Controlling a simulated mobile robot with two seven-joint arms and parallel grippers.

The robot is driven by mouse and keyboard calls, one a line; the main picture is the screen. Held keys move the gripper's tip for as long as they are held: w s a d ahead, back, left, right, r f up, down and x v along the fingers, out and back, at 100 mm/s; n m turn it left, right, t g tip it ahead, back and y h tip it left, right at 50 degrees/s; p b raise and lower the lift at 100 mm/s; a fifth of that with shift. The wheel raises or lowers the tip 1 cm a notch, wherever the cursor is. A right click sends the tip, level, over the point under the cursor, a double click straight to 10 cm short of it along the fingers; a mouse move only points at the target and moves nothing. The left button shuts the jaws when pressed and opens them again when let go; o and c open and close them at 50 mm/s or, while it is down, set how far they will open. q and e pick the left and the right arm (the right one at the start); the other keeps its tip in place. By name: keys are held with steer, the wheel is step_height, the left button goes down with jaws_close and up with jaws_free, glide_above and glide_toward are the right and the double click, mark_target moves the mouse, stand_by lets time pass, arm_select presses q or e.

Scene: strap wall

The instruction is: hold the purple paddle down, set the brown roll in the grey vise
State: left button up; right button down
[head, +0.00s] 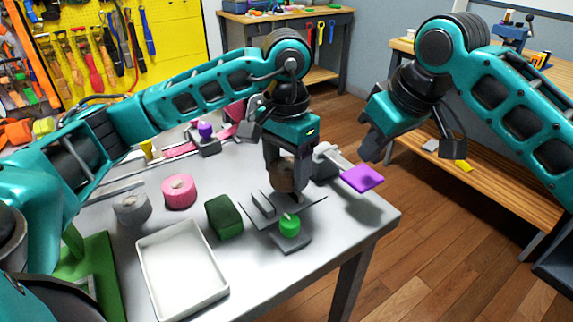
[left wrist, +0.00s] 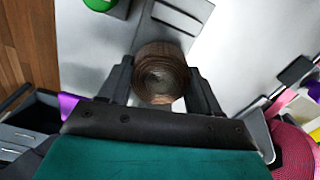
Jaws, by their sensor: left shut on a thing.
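My left gripper (head: 285,187) is shut on the brown roll (head: 283,176), which shows between its fingers in the left wrist view (left wrist: 160,75). The fingers hide part of the roll in the head view. It is over or just beside the grey vise (head: 263,206); I cannot tell whether they touch. Vise parts show beyond the roll in the left wrist view (left wrist: 178,18). The purple paddle (head: 363,179) sticks out past the table's right edge. My right gripper (head: 371,152) is above the paddle, seemingly apart from it; its finger opening is unclear.
A green knob (head: 289,224) stands in front of the vise. A dark green block (head: 222,216), pink roll (head: 179,191), grey roll (head: 131,206) and white tray (head: 182,272) are to the left. A wooden bench (head: 480,150) stands behind right.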

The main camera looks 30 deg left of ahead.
mark_target(369, 180)
steer(key=shift+f, duration=1.3)
steer(key=shift+f, duration=0.1)
stand_by(1.0)
arm_select(q)
steer(key=shift+f, duration=0.2)
arm_select(e)
steer(key=shift+f, duration=2.55)
arm_select(q)
steer(key=shift+r+p, duration=0.45)
steer(key=shift+r, duration=0.2)
arm_select(e)
steer(key=shift+f, duration=0.1)
arm_select(q)
steer(key=shift+f, duration=0.2)
steer(key=shift+f, duration=2.15)
